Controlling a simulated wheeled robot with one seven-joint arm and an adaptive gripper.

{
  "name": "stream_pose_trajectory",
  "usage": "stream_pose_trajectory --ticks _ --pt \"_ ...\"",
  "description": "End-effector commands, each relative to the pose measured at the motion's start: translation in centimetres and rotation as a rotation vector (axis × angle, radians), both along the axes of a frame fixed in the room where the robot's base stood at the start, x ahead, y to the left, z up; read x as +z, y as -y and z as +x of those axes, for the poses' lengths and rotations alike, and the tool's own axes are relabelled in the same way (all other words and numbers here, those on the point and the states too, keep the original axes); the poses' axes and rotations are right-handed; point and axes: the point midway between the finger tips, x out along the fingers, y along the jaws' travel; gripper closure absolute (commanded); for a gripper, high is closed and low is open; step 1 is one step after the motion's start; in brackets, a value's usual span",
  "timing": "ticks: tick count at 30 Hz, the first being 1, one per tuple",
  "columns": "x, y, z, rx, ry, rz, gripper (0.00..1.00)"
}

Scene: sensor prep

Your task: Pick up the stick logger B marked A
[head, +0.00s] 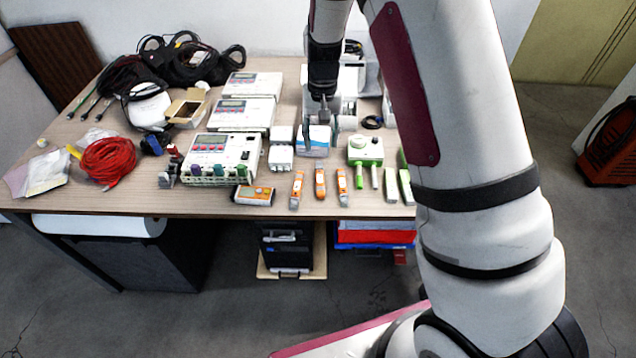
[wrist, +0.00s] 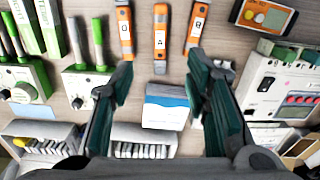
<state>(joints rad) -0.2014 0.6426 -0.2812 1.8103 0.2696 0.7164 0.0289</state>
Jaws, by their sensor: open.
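Three orange-and-white stick loggers lie side by side near the front edge of the table. The middle stick logger's label reads A, in the wrist view (wrist: 160,38) and, too small to read, in the head view (head: 320,182). The stick logger on the wrist view's right (wrist: 197,25) seems to read B, and the one on its left (wrist: 124,32) seems to read D. My gripper (wrist: 158,72) is open and empty, pointing down over the table behind the sticks. In the wrist view, the A stick lies beyond the fingertips, roughly centred between them. It is unobstructed.
A blue-and-white box (wrist: 165,107) stands under my open fingers. An orange handheld meter (head: 254,195) lies left of the sticks in the head view. A red cable coil (head: 108,160) lies at the left.

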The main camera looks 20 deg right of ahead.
Motion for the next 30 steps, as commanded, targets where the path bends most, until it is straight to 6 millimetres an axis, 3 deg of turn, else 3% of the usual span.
stream_pose_trajectory --ticks 8,16,26,30 --pt "-3.4 0.1 0.4 -0.004 -0.013 -0.009 0.57" --pt "-8.3 0.1 0.4 -0.004 -0.013 -0.009 0.57" --pt "-10.8 0.1 0.3 -0.003 -0.013 -0.009 0.57" --pt "-12.9 -0.1 0.2 -0.004 -0.013 -0.009 0.57"
